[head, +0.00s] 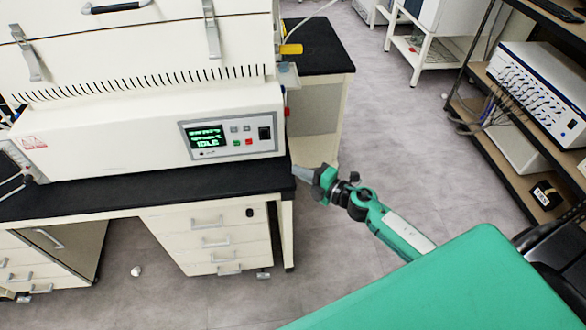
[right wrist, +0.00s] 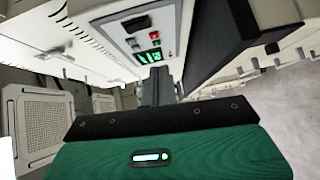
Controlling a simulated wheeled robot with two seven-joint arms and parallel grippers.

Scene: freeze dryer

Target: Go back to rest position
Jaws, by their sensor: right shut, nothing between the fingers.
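The freeze dryer (head: 150,130) is a cream machine on a black benchtop. Its front panel (head: 232,135) has a lit green display and several small buttons. My right gripper (head: 302,174) is shut and empty, its tip close to the right front corner of the benchtop. I cannot tell whether it touches the edge. In the right wrist view my right gripper (right wrist: 158,85) points at the machine's front, with the panel (right wrist: 148,38) just beyond the fingers. My left gripper is not in the head view.
The black benchtop (head: 150,194) stands over white drawers (head: 217,240). A second black-topped bench (head: 320,50) is behind, to the right. Shelves with a white instrument (head: 535,90) stand at the far right. The grey floor (head: 400,140) between them is clear.

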